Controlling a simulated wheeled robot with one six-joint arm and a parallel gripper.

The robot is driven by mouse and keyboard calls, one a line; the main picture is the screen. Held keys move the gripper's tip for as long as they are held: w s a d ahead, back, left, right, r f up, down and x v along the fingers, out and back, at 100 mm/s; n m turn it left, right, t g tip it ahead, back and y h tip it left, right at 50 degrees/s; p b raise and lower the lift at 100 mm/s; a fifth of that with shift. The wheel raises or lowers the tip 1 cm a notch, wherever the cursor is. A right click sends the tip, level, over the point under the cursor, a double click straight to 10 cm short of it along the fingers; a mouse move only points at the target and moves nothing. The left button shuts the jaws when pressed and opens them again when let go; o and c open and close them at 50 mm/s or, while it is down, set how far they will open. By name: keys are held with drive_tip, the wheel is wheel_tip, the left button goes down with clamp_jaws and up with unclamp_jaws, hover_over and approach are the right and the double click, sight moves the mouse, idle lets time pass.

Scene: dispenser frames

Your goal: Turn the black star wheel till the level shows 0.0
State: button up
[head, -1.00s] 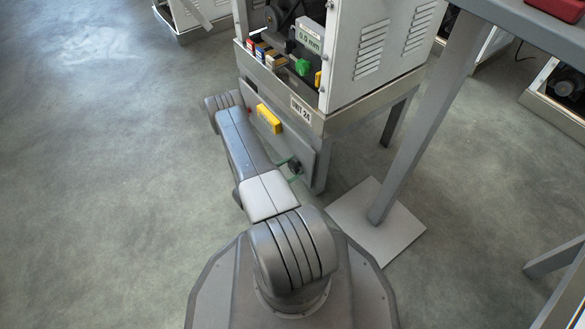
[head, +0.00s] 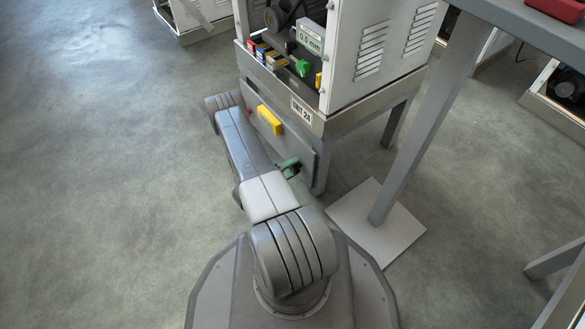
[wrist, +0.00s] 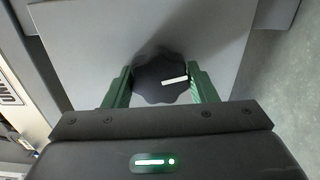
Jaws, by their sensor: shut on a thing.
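The black star wheel (wrist: 152,88) sits on a grey panel in the wrist view. Its white pointer mark points to the right and slightly up. My gripper (wrist: 161,86) has one green finger on each side of the wheel and is shut on its rim. In the head view my gripper (head: 289,167) is at the front panel of the unit, low on its right side; the wheel is hidden there. The level display (head: 310,40) on the unit reads 0.0 mm, in small figures.
A yellow block (head: 269,120) sits on the same front panel, left of my gripper. Several coloured parts and a green knob (head: 303,68) are above, near the UNIT 2A label (head: 301,110). A table leg (head: 412,120) on a floor plate (head: 345,213) stands to the right.

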drive_tip(key=m, duration=0.6)
drive_tip(key=shift+m, duration=0.3)
idle(0.5)
drive_tip(key=o, duration=1)
drive_tip(key=shift+r, duration=0.1)
drive_tip(key=shift+c, duration=0.2)
drive_tip(key=p+v, duration=0.4)
drive_tip(key=v, duration=1)
drive_tip(key=shift+b+x, duration=1.8)
drive_tip(key=shift+x, duration=5.2)
